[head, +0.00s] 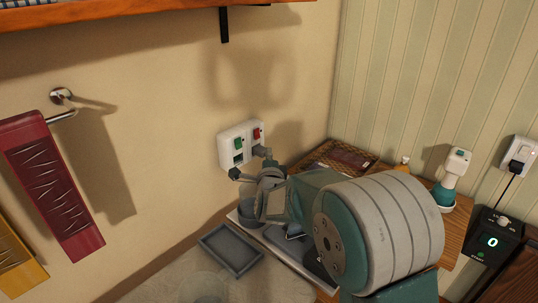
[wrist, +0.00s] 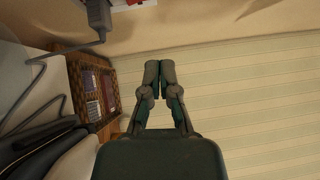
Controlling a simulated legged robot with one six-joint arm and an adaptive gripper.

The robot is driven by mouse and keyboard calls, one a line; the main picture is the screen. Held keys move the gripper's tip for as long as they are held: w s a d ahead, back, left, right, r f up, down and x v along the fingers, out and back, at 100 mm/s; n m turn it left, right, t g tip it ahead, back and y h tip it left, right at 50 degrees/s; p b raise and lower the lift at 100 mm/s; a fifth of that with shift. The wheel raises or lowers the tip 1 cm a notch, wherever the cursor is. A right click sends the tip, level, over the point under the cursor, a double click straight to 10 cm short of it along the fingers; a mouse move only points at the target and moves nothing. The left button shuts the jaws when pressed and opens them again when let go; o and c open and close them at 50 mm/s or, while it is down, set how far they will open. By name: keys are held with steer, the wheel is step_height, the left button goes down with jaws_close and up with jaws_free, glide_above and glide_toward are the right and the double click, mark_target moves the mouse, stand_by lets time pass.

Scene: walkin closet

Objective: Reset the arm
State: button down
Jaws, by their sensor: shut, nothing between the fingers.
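My gripper (wrist: 160,70) shows clearly in the wrist view, with its two dark fingers together and nothing between them. The fingers point toward a pale striped wall and touch nothing that I can see. In the head view my arm reaches from the lower right over the counter toward the left wall. Its far end is near a white switch panel (head: 229,151) with a green and a red switch. A grey plug (head: 262,152) sits at that panel; a grey plug with a cable (wrist: 98,14) shows at the wrist view's top left. My arm hides part of the counter.
A wicker tray (wrist: 75,80) lies left of the fingers. A grey tray (head: 232,250) lies front left. A white and teal device (head: 452,178) and a black box reading 0 (head: 492,240) stand right. A shelf (head: 130,12) overhangs; a red cloth (head: 55,190) hangs left.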

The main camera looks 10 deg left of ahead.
steer(key=s+d+r+n+g, duration=0.55)
steer(key=s+d+n, duration=0.25)
steer(key=s+d, duration=0.3)
steer(key=s+d+f+n+g+h, duration=0.1)
steer(key=s+d+n+g, duration=0.1)
steer(key=s, duration=0.7)
steer(key=s+d+f+n+g+h, duration=0.1)
steer(key=s+d+f+n+g, duration=0.1)
steer(key=s+d, duration=0.4)
steer(key=s+d+f+n+g+h, duration=0.1)
steer(key=s+d+f+n+g, duration=0.1)
steer(key=s, duration=1.1)
steer(key=d+n+g, duration=0.1)
steer(key=d+n, duration=0.1)
steer(key=n, duration=0.1)
steer(key=shift+s, duration=0.25)
